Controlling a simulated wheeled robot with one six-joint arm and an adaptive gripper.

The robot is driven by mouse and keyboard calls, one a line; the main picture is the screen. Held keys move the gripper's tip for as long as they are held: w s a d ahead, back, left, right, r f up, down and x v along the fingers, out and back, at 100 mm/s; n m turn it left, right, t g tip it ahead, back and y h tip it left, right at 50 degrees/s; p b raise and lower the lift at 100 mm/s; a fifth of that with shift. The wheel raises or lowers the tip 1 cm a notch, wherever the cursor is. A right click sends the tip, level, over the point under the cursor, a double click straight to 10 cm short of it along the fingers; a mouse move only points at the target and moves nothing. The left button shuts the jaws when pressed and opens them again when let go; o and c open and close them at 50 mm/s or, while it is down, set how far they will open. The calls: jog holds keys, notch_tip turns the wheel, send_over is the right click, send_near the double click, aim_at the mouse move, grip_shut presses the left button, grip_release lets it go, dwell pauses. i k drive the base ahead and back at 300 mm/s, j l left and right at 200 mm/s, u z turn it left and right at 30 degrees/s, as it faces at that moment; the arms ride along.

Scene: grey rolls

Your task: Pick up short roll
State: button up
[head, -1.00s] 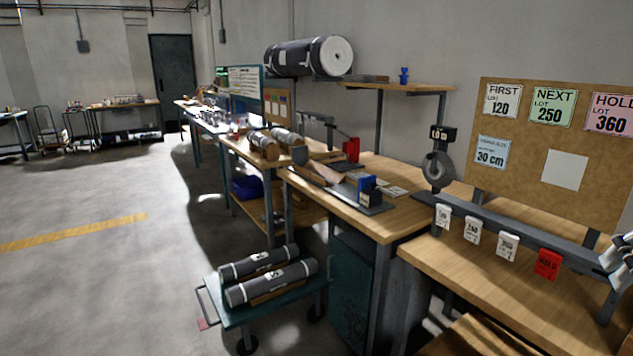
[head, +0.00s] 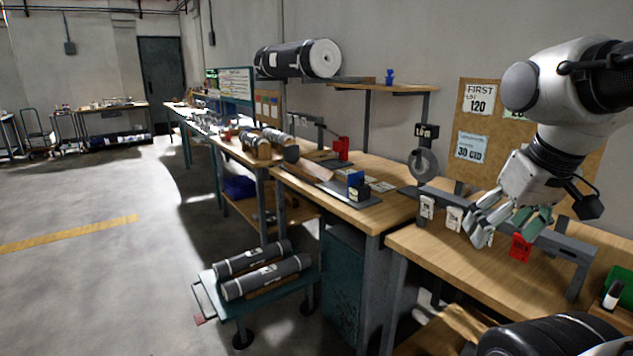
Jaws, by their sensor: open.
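The rear roll (head: 252,258) looks the shorter, the front roll (head: 266,277) the longer. Smaller grey rolls also lie on the workbench, a left one (head: 254,147) and a right one (head: 281,138). I cannot tell for certain which is the short roll. My gripper (head: 508,228) is open and empty, fingers pointing down, in front of the tag rail at right. It is far to the right of all these rolls and partly covers a red tag.
The cart (head: 213,298) stands on the floor left of the teal cabinet (head: 343,288). A large roll (head: 298,59) lies on a high wall shelf. The tag rail (head: 560,243) spans the near bench (head: 440,250). A dark ribbed object fills the bottom right corner. Floor at left is clear.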

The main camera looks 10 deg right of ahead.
aim_at(231, 290)
jog(key=i+j+z, duration=0.1)
jog(key=i+j, duration=0.6)
jog(key=i+j+z, duration=0.1)
jog(key=i+j, duration=0.55)
jog(key=i+j+z, duration=0.1)
jog(key=i+j, duration=0.55)
jog(key=j, duration=0.25)
